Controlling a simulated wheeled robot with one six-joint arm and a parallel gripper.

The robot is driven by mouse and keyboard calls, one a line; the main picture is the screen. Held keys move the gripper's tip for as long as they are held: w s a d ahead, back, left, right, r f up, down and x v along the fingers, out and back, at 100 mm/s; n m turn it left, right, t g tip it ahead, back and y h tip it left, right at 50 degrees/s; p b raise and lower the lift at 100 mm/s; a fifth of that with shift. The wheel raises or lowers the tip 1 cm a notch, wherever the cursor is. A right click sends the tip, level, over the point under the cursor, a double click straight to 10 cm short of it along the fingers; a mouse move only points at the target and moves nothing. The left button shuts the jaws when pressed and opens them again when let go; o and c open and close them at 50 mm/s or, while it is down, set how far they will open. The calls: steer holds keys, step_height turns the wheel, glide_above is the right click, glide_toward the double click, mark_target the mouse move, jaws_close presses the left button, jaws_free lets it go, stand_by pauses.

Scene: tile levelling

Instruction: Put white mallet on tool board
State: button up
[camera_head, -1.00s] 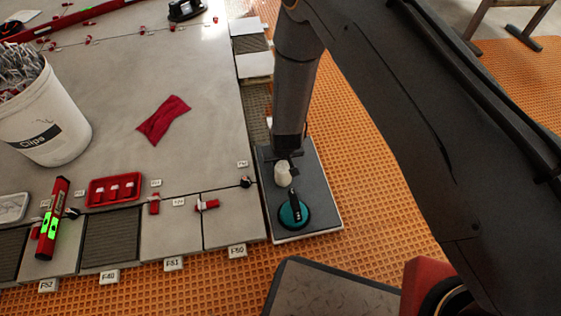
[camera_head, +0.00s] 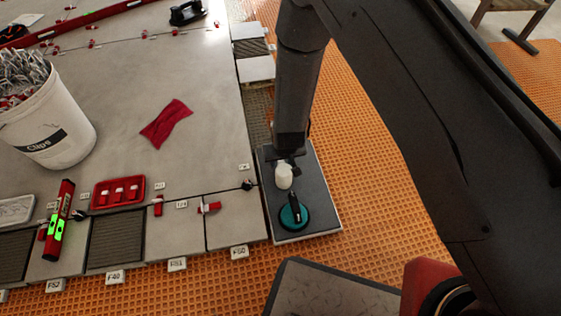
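The white mallet (camera_head: 284,176) shows as a small pale head at the upper left of the dark tool board (camera_head: 318,200). Its handle is not clearly visible. My gripper (camera_head: 290,160) points down right at the mallet, over the board's far part. Its fingers are small, dark and partly hidden, so I cannot tell whether they are closed on the mallet. I also cannot tell whether the mallet rests on the board or hangs just above it.
A teal suction cup (camera_head: 293,216) with a black handle sits on the board's near part. Grey tiles with clips, a red tray (camera_head: 118,192), a red level (camera_head: 58,222), a red cloth (camera_head: 166,123) and a white bucket (camera_head: 54,135) lie left. Orange flooring (camera_head: 385,200) is open right.

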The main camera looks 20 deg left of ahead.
steer(key=p+v, duration=0.2)
steer(key=v, duration=0.4)
steer(key=shift+s+d+r+p, duration=0.1)
steer(key=shift+s+r+p, duration=0.05)
steer(key=shift+r+p, duration=0.2)
steer(key=s+d+r+g, duration=0.1)
steer(key=s+d+r, duration=0.15)
steer(key=r, duration=1.05)
steer(key=s+d+r+g, duration=0.1)
steer(key=s+r, duration=0.2)
steer(key=r, duration=1.1)
steer(key=s+d+r+g, duration=0.1)
steer(key=s+d+r, duration=1.1)
steer(key=s+r, duration=0.3)
steer(key=shift+s+d, duration=0.3)
steer(key=shift+s, duration=0.15)
steer(key=shift+r, duration=0.1)
